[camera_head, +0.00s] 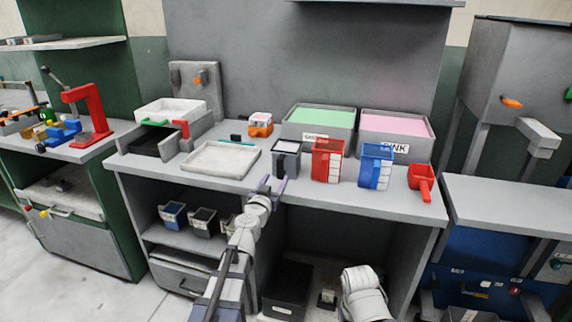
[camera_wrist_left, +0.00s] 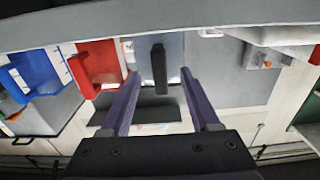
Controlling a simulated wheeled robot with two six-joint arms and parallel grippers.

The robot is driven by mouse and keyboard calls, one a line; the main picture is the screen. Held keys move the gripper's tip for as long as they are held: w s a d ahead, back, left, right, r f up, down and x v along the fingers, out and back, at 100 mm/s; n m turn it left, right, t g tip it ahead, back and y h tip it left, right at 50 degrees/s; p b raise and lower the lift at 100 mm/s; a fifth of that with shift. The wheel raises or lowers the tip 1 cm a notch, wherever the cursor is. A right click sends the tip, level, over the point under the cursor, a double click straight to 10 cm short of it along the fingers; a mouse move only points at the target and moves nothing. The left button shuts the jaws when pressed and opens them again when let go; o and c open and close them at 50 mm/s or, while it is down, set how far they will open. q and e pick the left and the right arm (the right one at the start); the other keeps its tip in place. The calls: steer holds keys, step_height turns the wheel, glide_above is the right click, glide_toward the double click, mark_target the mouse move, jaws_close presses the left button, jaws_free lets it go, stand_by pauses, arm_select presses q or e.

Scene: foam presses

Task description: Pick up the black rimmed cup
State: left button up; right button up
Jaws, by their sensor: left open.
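The black rimmed cup (camera_head: 286,161) is a grey, square measuring cup with a dark rim, upright near the front of the worktable (camera_head: 250,180). My left gripper (camera_head: 273,186) is open at the table's front edge, just in front of this cup. In the left wrist view the picture is upside down. There the cup's black handle (camera_wrist_left: 160,68) shows between the spread tips of my left gripper (camera_wrist_left: 159,75), and no finger clearly touches it. My right gripper is not in view.
A red cup (camera_head: 327,160) stands close right of the black rimmed cup, then a blue cup (camera_head: 376,167) and a red scoop (camera_head: 422,182). A white tray (camera_head: 220,160) lies to the left. Bins of green (camera_head: 320,118) and pink (camera_head: 397,127) material stand behind.

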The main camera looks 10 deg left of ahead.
mark_target(280, 174)
arm_select(q)
steer(key=w, duration=0.3)
steer(key=shift+w+d+f, duration=0.15)
steer(key=shift+w, duration=0.25)
steer(key=shift+c, duration=0.3)
jaws_close()
